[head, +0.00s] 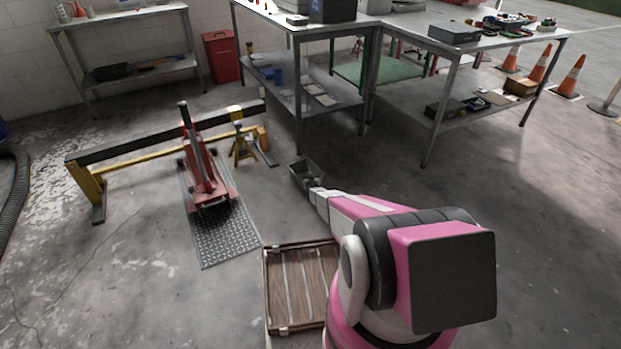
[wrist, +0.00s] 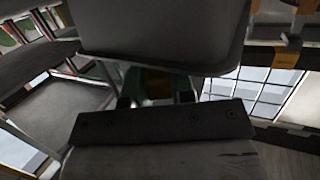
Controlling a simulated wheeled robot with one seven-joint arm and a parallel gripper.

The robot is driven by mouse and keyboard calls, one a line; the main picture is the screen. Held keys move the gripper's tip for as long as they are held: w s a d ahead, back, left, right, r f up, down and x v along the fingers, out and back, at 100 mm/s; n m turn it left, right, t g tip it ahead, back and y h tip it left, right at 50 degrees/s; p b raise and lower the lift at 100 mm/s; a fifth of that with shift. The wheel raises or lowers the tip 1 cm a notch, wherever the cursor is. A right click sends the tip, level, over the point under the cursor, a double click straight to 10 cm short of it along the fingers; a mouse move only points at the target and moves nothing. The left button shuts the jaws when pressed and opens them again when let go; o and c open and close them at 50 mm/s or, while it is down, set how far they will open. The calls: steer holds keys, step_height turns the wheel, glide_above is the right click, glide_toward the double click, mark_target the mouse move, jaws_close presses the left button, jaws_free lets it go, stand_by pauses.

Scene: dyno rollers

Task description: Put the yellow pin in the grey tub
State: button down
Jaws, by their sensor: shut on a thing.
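The grey tub (head: 301,165) is at the tip of my outstretched arm, apparently held up in the air with its open side up. My gripper (head: 315,184) meets its near side and seems shut on it. In the wrist view the tub (wrist: 165,35) fills the upper middle, very close to the lens, and hides the fingertips. My gripper (wrist: 156,92) shows just under its edge there, with a dim brown-green patch between the fingers that I cannot identify. I cannot make out the yellow pin in either view, and the tub's inside is too dark to read.
A red floor jack (head: 203,180) stands on a tread plate (head: 222,240), beside a yellow-and-black beam (head: 150,143) and a yellow stand (head: 241,146). A wooden crate (head: 300,285) is near my base. Workbenches (head: 350,30) stand behind; cones (head: 571,77) are far right. Floor right of the tub is clear.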

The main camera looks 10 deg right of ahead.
steer(key=shift+f, duration=0.25)
steer(key=shift+f, duration=0.15)
steer(key=c, duration=1)
jaws_free()
steer(key=shift+f, duration=0.15)
